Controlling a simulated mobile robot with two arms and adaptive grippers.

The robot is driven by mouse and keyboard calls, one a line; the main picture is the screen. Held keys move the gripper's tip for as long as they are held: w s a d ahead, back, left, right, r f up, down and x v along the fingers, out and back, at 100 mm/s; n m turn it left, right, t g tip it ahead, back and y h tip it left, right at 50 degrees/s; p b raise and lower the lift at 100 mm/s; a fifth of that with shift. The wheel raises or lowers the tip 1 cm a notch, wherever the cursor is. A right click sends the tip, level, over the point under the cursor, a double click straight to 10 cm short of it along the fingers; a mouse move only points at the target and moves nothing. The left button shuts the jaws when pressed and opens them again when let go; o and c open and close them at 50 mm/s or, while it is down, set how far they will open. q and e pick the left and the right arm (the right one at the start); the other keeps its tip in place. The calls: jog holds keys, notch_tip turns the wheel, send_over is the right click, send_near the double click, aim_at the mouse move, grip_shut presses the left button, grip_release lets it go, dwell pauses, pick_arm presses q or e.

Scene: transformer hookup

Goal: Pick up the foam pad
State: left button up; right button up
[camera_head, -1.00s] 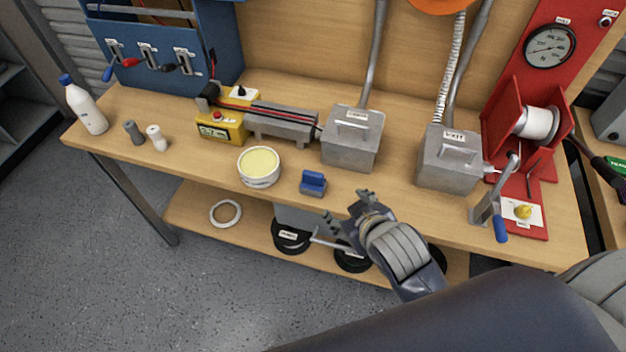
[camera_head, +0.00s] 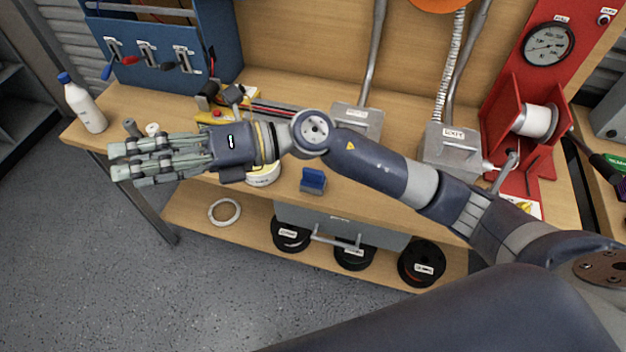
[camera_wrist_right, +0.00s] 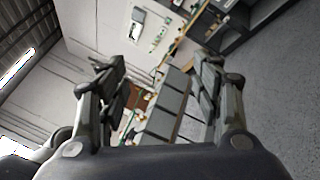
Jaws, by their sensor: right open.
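I cannot tell for certain which thing is the foam pad. A small blue block on a grey base (camera_head: 313,181) stands at the bench's front edge, clear of my gripper. A round white tub (camera_head: 264,175) with pale yellow content is mostly hidden behind my right wrist. My right gripper (camera_head: 128,163) is open and empty, its fingers pointing left over the bench's front left edge. Its spread fingers also show in the right wrist view (camera_wrist_right: 160,78), with nothing between them. My left gripper is not in view.
A white bottle (camera_head: 85,104), a grey peg (camera_head: 131,127) and a partly hidden white peg (camera_head: 152,129) stand near my fingers. Grey metal boxes (camera_head: 450,148) and a red spool stand (camera_head: 535,85) are to the right. Labelled black reels (camera_head: 421,264) lie below the bench.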

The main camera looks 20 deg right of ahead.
jog(key=d+f+n+g+h, duration=0.2)
jog(key=d+f+n+h, duration=0.15)
jog(key=f+h, duration=0.4)
jog(key=n+t+h, duration=0.1)
jog(key=t+h, duration=0.1)
jog(key=h, duration=0.9)
send_over(313, 171)
jog(key=f, duration=0.8)
jog(key=shift+w+d, duration=0.2)
jog(key=shift+d, duration=0.05)
jog(key=shift+h, duration=0.25)
jog(key=f+p, duration=0.1)
jog(key=f, duration=0.3)
jog(key=shift+d+f, duration=0.1)
jog(key=shift+d, duration=0.1)
jog(key=shift+f, duration=0.4)
jog(key=f, duration=0.1)
jog(key=f+p, duration=0.1)
jog(key=f, duration=0.1)
jog(key=a+f+p, duration=0.1)
jog(key=shift+s+f, duration=0.2)
jog(key=shift+f, duration=0.2)
jog(key=shift+d+f, duration=0.1)
jog(key=shift+f, duration=0.25)
